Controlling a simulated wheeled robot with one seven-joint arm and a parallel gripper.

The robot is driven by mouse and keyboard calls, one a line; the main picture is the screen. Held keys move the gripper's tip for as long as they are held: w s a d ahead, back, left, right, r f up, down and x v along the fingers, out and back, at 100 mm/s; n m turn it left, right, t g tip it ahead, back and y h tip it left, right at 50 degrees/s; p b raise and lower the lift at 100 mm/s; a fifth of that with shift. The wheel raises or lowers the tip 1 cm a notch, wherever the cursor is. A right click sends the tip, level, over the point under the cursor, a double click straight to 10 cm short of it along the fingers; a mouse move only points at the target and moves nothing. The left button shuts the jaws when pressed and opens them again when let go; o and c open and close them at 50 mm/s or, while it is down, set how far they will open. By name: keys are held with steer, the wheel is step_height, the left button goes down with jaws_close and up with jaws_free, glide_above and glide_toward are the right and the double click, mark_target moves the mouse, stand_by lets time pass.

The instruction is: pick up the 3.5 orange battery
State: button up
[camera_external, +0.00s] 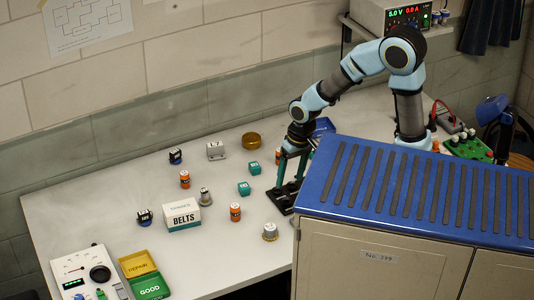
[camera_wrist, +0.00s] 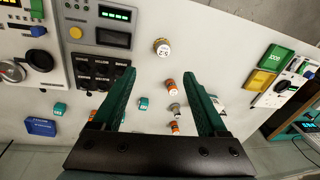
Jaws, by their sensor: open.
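Three orange batteries with pale tops stand on the bench in the external view: one at the left (camera_external: 185,180), one nearer the front (camera_external: 235,212) and one partly hidden by my gripper (camera_external: 280,155).
Silver cylinders (camera_external: 270,232) (camera_external: 205,197), teal blocks (camera_external: 243,188) and a white BELTS box (camera_external: 182,215) stand near the batteries. Yellow and green trays (camera_external: 150,286) lie front left. A blue-topped cabinet (camera_external: 400,190) blocks the right foreground.

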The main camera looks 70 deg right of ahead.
steer(key=w+d+f+m+t+y+b, duration=0.4)
steer(key=w+d+m, duration=0.6)
steer(key=d+m, duration=0.55)
steer(key=s+d+r+m+t+h+b, duration=0.15)
steer(key=d+r+m+t, duration=0.35)
steer(key=d, duration=0.5)
steer(key=s+d+r+m+t+h+b, duration=0.1)
steer(key=s+d+r+m+t+h, duration=0.25)
steer(key=d+m, duration=0.5)
glide_toward(272, 161)
steer(key=shift+n+g, duration=0.25)
steer(key=shift+n, duration=0.15)
steer(key=r, duration=0.4)
steer(key=shift+s+d+r, duration=0.1)
steer(key=shift+s+d, duration=0.05)
steer(key=shift+d, duration=0.05)
steer(key=shift+w+f, duration=0.25)
steer(key=p+x, duration=0.2)
steer(key=x, duration=0.3)
steer(key=shift+a+f, duration=0.1)
steer(key=p+x, duration=0.1)
steer(key=x, duration=0.1)
steer(key=p+x, duration=0.1)
steer(key=x, duration=0.1)
steer(key=shift+a+p, duration=0.25)
steer(key=shift+p, duration=0.05)
steer(key=shift+w+f, duration=0.45)
steer(key=shift+c, duration=0.4)
jaws_close()
